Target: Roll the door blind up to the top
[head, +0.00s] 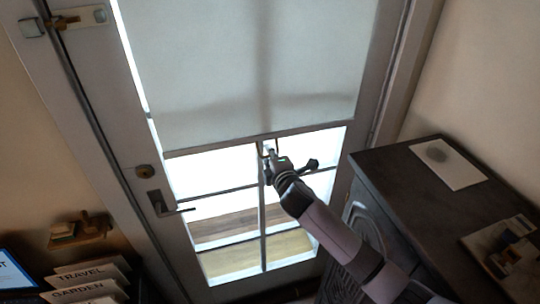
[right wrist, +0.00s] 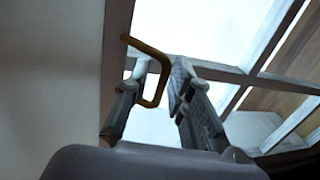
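The pale door blind (head: 245,70) hangs over the upper part of the glazed door; its bottom edge is just above my right gripper (head: 270,158). In the right wrist view the blind (right wrist: 50,75) fills the left side, with its hem bar (right wrist: 117,50) along the edge. A brass-coloured pull loop (right wrist: 163,70) comes off the hem. My right gripper (right wrist: 162,85) has its two fingers apart, with part of the loop between them; a gap shows beside the loop. The loop is too small to make out clearly in the head view. My left gripper is not in view.
The door (head: 125,130) has a lever handle (head: 160,203) on its left and bare panes (head: 225,205) below the blind. A dark cabinet (head: 400,185) with a paper on top stands at the right.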

